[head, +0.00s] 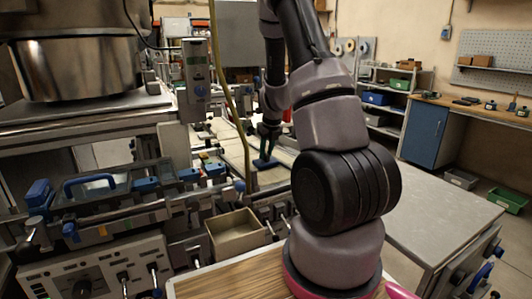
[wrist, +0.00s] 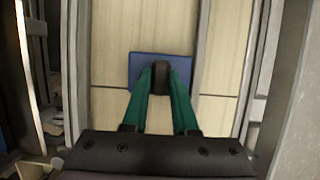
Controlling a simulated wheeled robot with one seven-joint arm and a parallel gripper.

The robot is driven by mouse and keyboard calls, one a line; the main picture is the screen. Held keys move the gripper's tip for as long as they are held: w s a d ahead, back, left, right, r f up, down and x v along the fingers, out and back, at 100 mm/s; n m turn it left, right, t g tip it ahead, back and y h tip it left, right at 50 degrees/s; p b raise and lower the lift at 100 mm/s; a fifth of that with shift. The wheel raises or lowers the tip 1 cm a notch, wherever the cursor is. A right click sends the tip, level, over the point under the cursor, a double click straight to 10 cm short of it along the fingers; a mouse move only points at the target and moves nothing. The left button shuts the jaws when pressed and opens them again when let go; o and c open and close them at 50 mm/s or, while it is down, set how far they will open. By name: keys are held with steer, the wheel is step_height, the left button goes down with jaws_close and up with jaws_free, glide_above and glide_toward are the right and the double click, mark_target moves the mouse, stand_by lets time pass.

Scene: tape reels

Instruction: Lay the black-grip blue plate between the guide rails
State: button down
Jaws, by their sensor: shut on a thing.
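The blue plate (wrist: 138,66) with its upright black grip (wrist: 160,76) shows in the wrist view over a pale, plank-like surface. My gripper (wrist: 160,80) is shut on the black grip, one green finger on each side. The plate looks about level; I cannot tell if it touches the surface. Long straight rails run along the surface, one left of the plate (wrist: 74,60) and one close to its right (wrist: 200,50). In the head view the blue plate (head: 264,163) shows under my gripper (head: 268,140), over the pale bench strip; my arm hides part of that area.
Machinery with blue handles (head: 90,184) fills the left. A grey table (head: 440,205) is at the right, with a blue cabinet (head: 424,133) behind it. In the wrist view grey uprights flank the surface.

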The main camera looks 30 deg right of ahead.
steer(key=shift+f, duration=0.15)
steer(key=c, duration=0.7)
jaws_free()
